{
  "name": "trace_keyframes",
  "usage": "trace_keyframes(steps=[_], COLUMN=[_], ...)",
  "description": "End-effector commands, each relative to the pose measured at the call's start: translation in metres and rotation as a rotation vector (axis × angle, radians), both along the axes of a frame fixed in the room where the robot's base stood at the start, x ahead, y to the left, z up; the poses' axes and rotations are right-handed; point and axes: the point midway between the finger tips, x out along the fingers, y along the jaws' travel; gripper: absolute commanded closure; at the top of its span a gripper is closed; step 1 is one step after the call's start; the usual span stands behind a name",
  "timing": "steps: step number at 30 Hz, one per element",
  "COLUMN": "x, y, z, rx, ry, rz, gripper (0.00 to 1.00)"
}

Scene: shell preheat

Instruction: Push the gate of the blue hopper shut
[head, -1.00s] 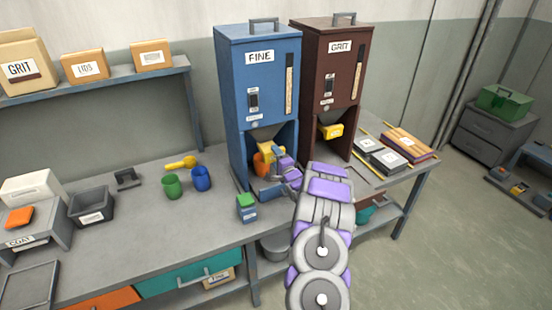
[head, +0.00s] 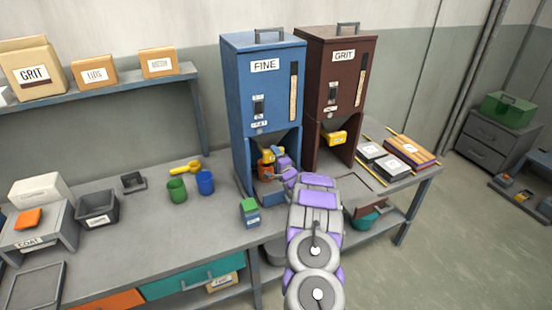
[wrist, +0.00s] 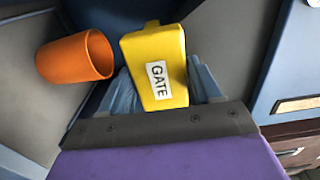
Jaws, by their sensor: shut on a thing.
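The blue hopper (head: 254,100), labelled FINE, stands on the bench. Its yellow gate (head: 267,153) shows small in the opening under the hopper. In the wrist view the yellow gate (wrist: 155,45), with a white GATE label, sits between the fingers. My gripper (wrist: 162,88) is shut on it; in the head view my gripper (head: 279,163) reaches into the opening and partly hides the gate. An orange cup (wrist: 76,58) is left of the gate in the wrist view, apart from my fingers. How far the gate is slid in is hard to tell.
A brown hopper (head: 335,75) labelled GRIT, with its own yellow gate (head: 334,138), stands close on the right. A green-topped blue box (head: 250,212) is in front of the blue hopper. Green (head: 176,190) and blue (head: 205,182) cups stand to the left.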

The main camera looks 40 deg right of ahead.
Motion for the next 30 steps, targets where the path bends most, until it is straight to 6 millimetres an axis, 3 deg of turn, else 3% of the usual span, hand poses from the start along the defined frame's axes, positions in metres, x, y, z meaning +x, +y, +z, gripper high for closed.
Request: trace_keyframes(steps=[1,2,8,20,30], x=[0.001,0.001,0.0,-0.008,-0.053], y=[0.003,0.003,0.002,0.004,0.012], z=[-0.004,-0.004,-0.002,0.002,0.001], rx=[0.004,0.004,0.002,-0.001,0.004], ry=[0.006,0.006,0.004,-0.001,0.002], rz=[0.004,0.004,0.003,0.002,-0.002], gripper=[0.92,0.35,0.16,0.16,0.16])
